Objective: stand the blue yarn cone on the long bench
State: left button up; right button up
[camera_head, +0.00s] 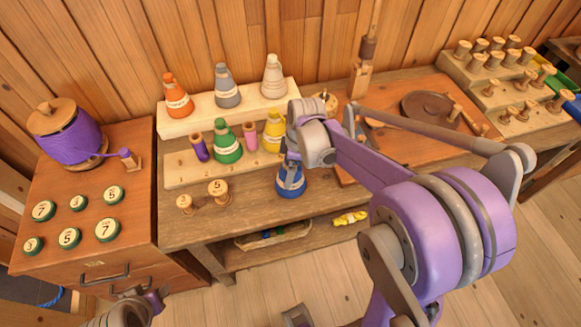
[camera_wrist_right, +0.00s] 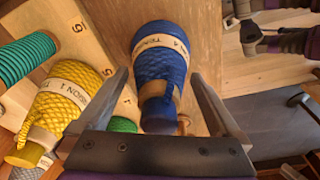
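The blue yarn cone (camera_head: 290,184) has a pale label band and is upright at the front of the long bench (camera_head: 240,211), its base apparently on the wood. In the right wrist view the blue cone (camera_wrist_right: 160,62) lies between the two spread fingers of my right gripper (camera_wrist_right: 161,80), with gaps visible on both sides. My right gripper is open around its upper part; in the head view the wrist hides the cone's top. Part of my left arm's end (camera_head: 150,299) shows at the bottom left; its fingers cannot be made out.
A pale stepped rack (camera_head: 178,175) behind holds orange, grey, cream, green and yellow cones and small tubes. Two wooden spools (camera_head: 217,191) stand left of the blue cone. A cabinet (camera_head: 110,165) with a purple spool is at left. A tool board (camera_head: 370,172) lies right.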

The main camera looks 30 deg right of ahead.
jog(key=shift+r, duration=0.3)
jog(key=r, duration=0.3)
jog(key=d+r+p, duration=0.1)
jog(key=r, duration=0.3)
jog(key=s+r, duration=0.1)
jog(key=r, duration=0.3)
jog(key=shift+d, duration=0.2)
jog(key=shift+s+a+r, duration=0.15)
jog(key=shift+r, duration=0.05)
jog(key=s+a+f+m+t, duration=0.2)
jog(key=s+a+f+m, duration=0.1)
jog(key=s, duration=0.4)
jog(key=s+a+f+m+t+h, duration=0.1)
jog(key=s+a+f+m+t, duration=0.1)
jog(key=s+a+f+m, duration=0.2)
jog(key=s+a+m, duration=0.1)
jog(key=s+m, duration=0.2)
jog(key=shift+s+m, duration=0.2)
jog(key=shift+m, duration=0.2)
